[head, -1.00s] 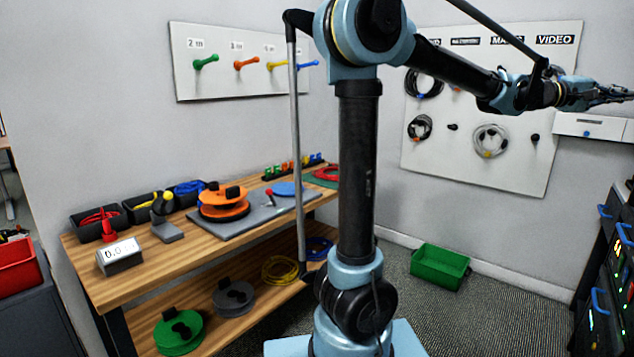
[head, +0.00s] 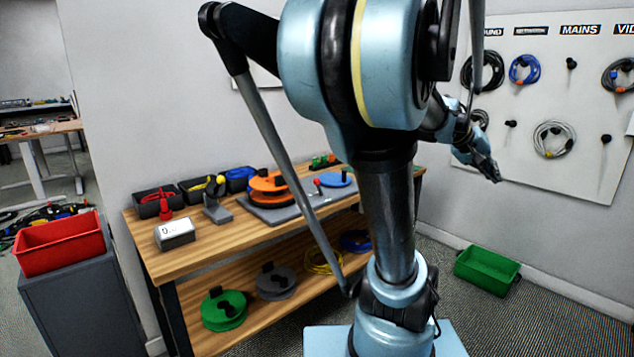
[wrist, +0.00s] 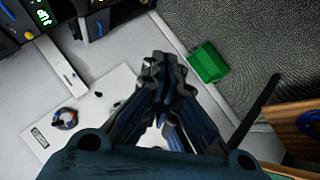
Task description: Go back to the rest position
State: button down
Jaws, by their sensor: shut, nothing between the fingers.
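My gripper (head: 487,170) is at the right in the head view, in front of the white cable board. Its fingers point down and to the right, and it holds nothing. In the wrist view my gripper (wrist: 160,70) fills the middle with its fingertips together. My arm is folded high, with its upper part covering the middle of the head view. It hides part of the wall and of the bench behind it.
A wooden bench (head: 190,258) with cable reels and small black bins stands behind my arm. A green crate (head: 487,270) is on the floor at right. A red bin (head: 60,245) sits on a grey cabinet at left. The cable board (head: 590,175) hangs at right.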

jog(key=s+a+f+n+y, duration=0.2)
jog(key=a+f, duration=0.5)
jog(key=a, duration=0.4)
jog(key=s+a+f+n+y, duration=0.1)
jog(key=s+a+f+y, duration=0.2)
jog(key=a+f, duration=0.4)
jog(key=s+a+f+n+y, duration=0.2)
jog(key=a+f+y, duration=0.3)
jog(key=a, duration=1)
notch_tip(320, 180, down, 2)
jog(key=shift+s+a+f+n+t, duration=0.2)
jog(key=shift+s+n+t, duration=0.15)
jog(key=shift+s, duration=0.35)
jog(key=shift+d, duration=0.1)
